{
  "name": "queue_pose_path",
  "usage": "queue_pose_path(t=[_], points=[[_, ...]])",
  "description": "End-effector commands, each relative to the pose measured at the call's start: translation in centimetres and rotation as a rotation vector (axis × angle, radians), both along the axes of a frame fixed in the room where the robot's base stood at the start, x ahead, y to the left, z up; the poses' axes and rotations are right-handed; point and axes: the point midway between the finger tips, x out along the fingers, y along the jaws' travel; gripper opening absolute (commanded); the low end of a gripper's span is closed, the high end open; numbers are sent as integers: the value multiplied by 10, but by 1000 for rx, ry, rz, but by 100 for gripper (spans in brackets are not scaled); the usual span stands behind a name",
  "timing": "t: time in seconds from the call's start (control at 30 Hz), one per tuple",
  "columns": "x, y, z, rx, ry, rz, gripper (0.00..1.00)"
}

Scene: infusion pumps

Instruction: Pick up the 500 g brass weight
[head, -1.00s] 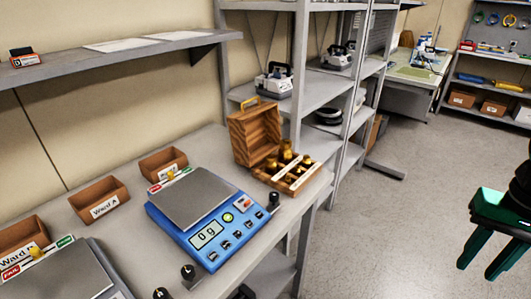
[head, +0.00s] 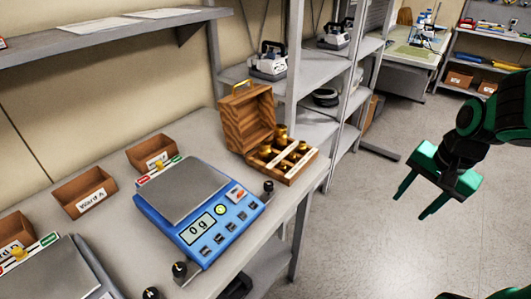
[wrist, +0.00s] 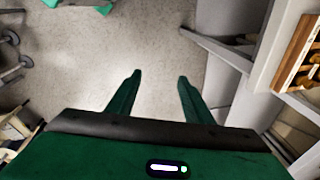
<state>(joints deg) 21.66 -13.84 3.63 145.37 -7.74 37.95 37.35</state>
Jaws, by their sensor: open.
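Several brass weights (head: 281,134) stand in an open wooden box (head: 250,118) at the right end of the bench. I cannot tell which one is the 500 g weight. Part of the wooden box (wrist: 299,52) shows at the right edge of the wrist view. My gripper (head: 412,204) is green, open and empty, over the floor to the right of the bench and apart from the box. In the wrist view my gripper (wrist: 158,75) has its two fingers spread over bare floor.
A blue scale (head: 202,212) reading 0 g stands left of the box. Small brown bins, one labelled Ward A (head: 83,193), line the wall side. A grey shelf rack (head: 294,60) with pumps rises behind the box. The floor (head: 370,230) right of the bench is clear.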

Motion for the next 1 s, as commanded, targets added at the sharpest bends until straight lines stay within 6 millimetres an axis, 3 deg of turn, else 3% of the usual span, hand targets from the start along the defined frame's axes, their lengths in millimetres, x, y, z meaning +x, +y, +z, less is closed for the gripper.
queue_pose_path(t=[0.1, 0.27, 0.4, 0.5, 0.6, 0.77, 1.0], points=[[49, 46, -22, 152, -56, -148, 47], [102, 124, -35, 456, -81, -385, 47], [136, 190, -22, 775, -27, -613, 47], [154, 226, -3, 983, 45, -759, 47], [166, 249, 18, 1148, 124, -874, 47], [176, 266, 40, 1296, 212, -975, 47], [192, 291, 35, 1326, 235, -996, 47]])
